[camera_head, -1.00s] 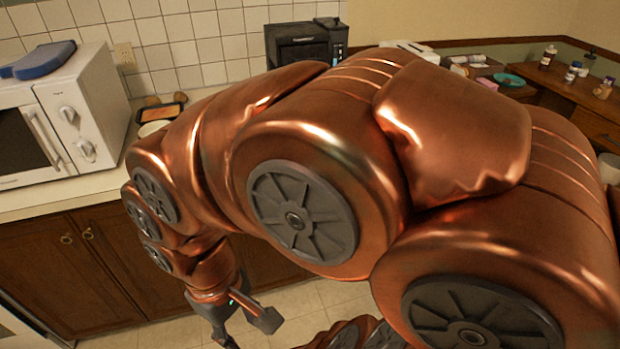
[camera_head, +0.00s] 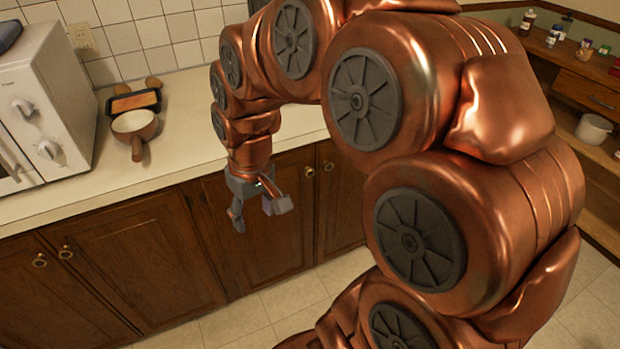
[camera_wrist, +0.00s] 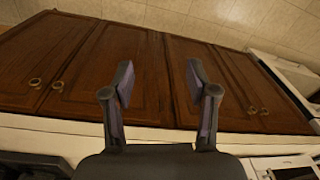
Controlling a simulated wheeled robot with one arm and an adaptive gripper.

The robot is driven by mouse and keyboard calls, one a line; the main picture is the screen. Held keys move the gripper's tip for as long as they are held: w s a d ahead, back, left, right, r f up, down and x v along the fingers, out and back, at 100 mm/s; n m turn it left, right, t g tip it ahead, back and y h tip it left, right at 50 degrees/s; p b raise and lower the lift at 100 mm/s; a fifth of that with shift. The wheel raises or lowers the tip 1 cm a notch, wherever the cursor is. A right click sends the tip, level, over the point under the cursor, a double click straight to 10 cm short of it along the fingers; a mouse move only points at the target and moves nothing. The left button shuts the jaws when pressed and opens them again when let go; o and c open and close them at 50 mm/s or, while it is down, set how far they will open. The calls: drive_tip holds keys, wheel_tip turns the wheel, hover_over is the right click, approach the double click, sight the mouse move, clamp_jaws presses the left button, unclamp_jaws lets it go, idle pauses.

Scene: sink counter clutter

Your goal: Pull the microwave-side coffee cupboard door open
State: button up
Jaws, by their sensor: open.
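Brown wooden cupboard doors line the front under the counter. Below the microwave (camera_head: 45,105), a left door (camera_head: 70,310) and a door to its right (camera_head: 140,260) have ring pulls (camera_head: 39,261) and (camera_head: 65,252) at their meeting edges. Farther right, another pair has ring pulls (camera_head: 309,171) and (camera_head: 328,166). All doors look shut. My gripper (camera_head: 258,211) is open and empty, pointing down in front of the door (camera_head: 265,235) between the pairs of pulls. In the upside-down wrist view, my gripper (camera_wrist: 160,80) faces the doors, with one pair of pulls on each side.
The counter (camera_head: 190,125) carries a pot (camera_head: 134,122) and a tray (camera_head: 133,102) beside the microwave. Tiled floor (camera_head: 290,305) is clear in front of the doors. A wooden shelf unit with a white pot (camera_head: 594,129) stands at right.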

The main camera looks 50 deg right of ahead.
drive_tip(key=w+d+f+t+b, duration=0.1)
drive_tip(key=w+d+f+b, duration=0.1)
drive_tip(key=w+d+f, duration=0.35)
drive_tip(key=m+t+h+b, duration=0.2)
drive_tip(key=m+t+b, duration=0.1)
drive_tip(key=b, duration=0.3)
approach(311, 170)
drive_tip(key=x, duration=0.2)
drive_tip(key=shift+p+x, duration=0.4)
drive_tip(key=shift+x, duration=3.65)
clamp_jaws()
